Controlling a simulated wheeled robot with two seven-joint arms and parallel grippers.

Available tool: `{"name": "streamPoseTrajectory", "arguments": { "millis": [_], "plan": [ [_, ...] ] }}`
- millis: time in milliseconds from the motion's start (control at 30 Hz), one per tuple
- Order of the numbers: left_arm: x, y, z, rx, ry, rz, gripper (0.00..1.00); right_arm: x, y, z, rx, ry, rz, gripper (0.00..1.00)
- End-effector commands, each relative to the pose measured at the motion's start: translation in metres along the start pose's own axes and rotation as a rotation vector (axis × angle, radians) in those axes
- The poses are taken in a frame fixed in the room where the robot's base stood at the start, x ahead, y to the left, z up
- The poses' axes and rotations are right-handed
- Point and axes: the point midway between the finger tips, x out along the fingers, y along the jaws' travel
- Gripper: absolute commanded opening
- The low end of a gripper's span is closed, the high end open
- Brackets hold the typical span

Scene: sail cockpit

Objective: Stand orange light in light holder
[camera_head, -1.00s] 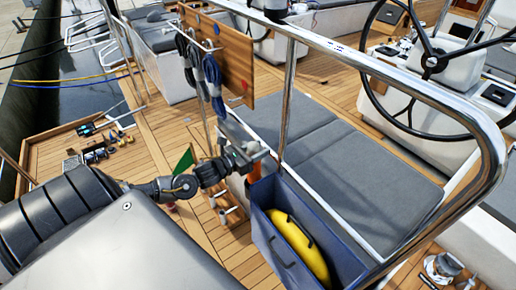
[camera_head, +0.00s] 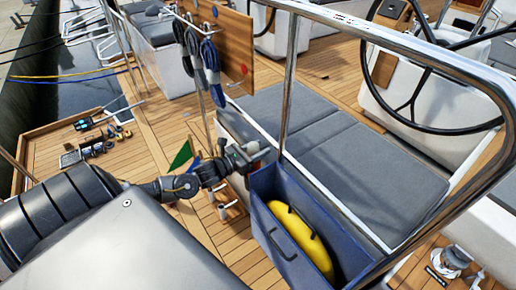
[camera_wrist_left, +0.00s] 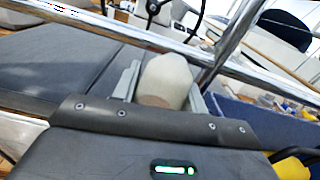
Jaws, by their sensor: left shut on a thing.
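My left gripper (camera_head: 256,152) is shut on a pale, rounded thing (camera_wrist_left: 165,80), which stands between its two fingers in the left wrist view. No orange shows on it, so I cannot tell for sure that it is the orange light. In the head view the gripper is beside the rail post, close to the upper left corner of the blue bin (camera_head: 265,225). I cannot make out the light holder with certainty in either view. My right gripper is not in view.
A steel rail (camera_head: 400,48) arches over the bin, which holds a yellow float (camera_head: 300,240). Grey cushions (camera_head: 345,150) lie behind it. A small green flag (camera_head: 181,156) and a wooden rack with pale cylinders (camera_head: 228,210) are near my left arm. A steering wheel is at right.

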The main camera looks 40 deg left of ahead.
Motion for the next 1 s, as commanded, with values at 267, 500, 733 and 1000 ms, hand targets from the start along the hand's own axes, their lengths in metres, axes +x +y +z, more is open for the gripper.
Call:
{"name": "streamPoseTrajectory", "arguments": {
  "millis": [267, 500, 733, 1000],
  "plan": [
    [0.0, 0.0, 0.001, 0.0, -0.002, 0.0, 0.68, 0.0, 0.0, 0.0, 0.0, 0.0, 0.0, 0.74],
    [-0.001, 0.0, -0.001, -0.001, 0.002, 0.0, 0.68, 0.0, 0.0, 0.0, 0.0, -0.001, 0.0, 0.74],
    [-0.023, 0.0, -0.004, 0.001, 0.005, -0.001, 0.68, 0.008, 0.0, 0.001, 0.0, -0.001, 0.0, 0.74],
    [-0.074, 0.0, -0.004, 0.0, 0.005, -0.002, 0.68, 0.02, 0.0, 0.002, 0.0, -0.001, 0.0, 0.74]
  ]
}}
